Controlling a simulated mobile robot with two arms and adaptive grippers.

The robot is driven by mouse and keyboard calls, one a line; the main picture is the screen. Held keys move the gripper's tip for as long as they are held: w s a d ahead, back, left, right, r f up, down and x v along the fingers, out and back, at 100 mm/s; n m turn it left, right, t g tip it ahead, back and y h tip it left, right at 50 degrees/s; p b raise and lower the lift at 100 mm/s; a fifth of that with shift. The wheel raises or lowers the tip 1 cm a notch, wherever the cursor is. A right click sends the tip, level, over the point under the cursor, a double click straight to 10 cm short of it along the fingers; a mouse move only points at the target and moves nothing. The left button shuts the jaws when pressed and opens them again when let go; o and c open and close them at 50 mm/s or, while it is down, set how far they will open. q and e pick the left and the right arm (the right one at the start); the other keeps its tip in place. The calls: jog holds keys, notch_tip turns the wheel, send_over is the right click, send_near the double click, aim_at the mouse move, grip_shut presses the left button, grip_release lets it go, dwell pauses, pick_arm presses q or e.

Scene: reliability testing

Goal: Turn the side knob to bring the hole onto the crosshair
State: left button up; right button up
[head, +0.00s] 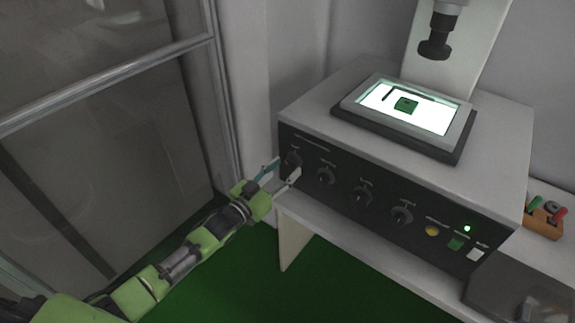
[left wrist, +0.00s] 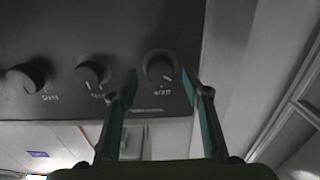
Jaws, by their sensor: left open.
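The machine (head: 480,105) has a dark front panel with several black knobs in a row. The leftmost knob (head: 291,159) lies between the fingertips of my left gripper (head: 287,168). In the left wrist view the panel appears inverted; the same knob (left wrist: 159,66) sits just beyond and between the open fingertips (left wrist: 159,80), with a gap visible on both sides. On top, a small dark green block (head: 405,104) lies on the bright stage (head: 432,118). Its hole and any crosshair are too small to make out. My right gripper is not in view.
Other knobs (head: 326,176) stand right of the gripped-around one. Further right are a yellow button (head: 432,230) and a lit green lamp (head: 467,228). A black lens column (head: 436,45) hangs above the stage. An orange holder (head: 544,220) stands at the right.

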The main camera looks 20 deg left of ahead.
pick_arm(q)
jog(key=shift+x, duration=1.05)
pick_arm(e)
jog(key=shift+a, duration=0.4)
pick_arm(q)
jog(key=c, duration=1.1)
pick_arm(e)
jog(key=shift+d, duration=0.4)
pick_arm(q)
jog(key=shift+m, duration=0.4)
jog(key=m+b, duration=0.1)
jog(key=m, duration=0.3)
jog(key=shift+f+m, duration=0.1)
jog(key=shift+m, duration=0.3)
jog(key=shift+m+b, duration=0.6)
jog(key=shift+m, duration=1.7)
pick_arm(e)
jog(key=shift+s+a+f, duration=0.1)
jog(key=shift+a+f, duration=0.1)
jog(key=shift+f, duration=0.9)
